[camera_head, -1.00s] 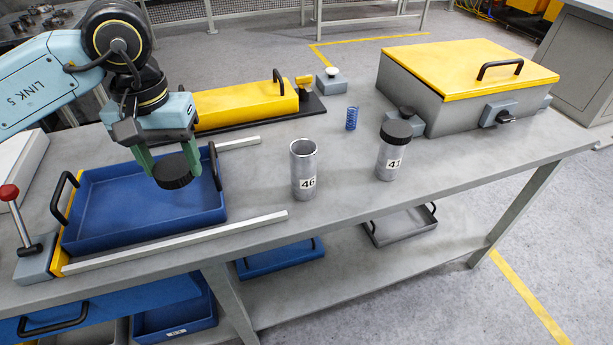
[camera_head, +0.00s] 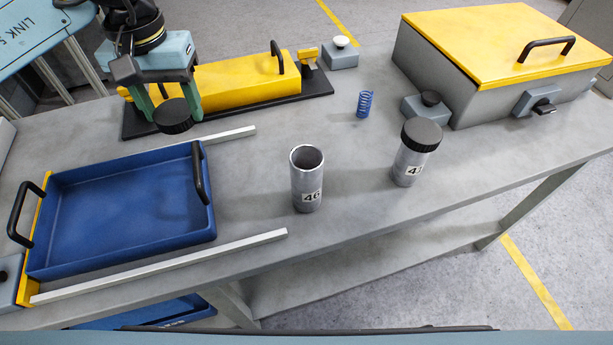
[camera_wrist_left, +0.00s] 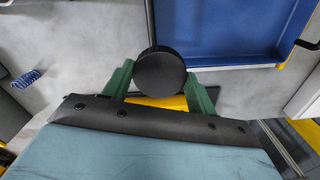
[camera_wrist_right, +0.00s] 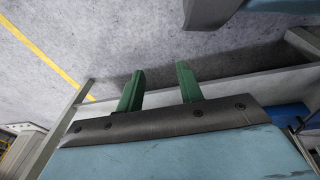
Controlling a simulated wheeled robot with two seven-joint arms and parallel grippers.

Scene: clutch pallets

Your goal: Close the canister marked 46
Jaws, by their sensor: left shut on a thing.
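The canister marked 46 (camera_head: 307,181) stands upright and open-topped on the grey bench in the head view. My left gripper (camera_head: 173,112) is shut on a round black lid (camera_head: 173,117), held in the air behind the blue tray and to the left of the canister. The lid also shows between the green fingers in the left wrist view (camera_wrist_left: 160,72). My right gripper (camera_wrist_right: 160,88) has its green fingers apart with nothing between them, in the right wrist view only. It hangs below or beside the bench, over the floor.
A second canister (camera_head: 412,160) with a black lid on stands to the right. A blue tray (camera_head: 215,222) lies at the left between pale rails. A yellow block (camera_head: 235,78), a blue spring (camera_head: 365,103) and a grey box with yellow lid (camera_head: 440,85) stand behind.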

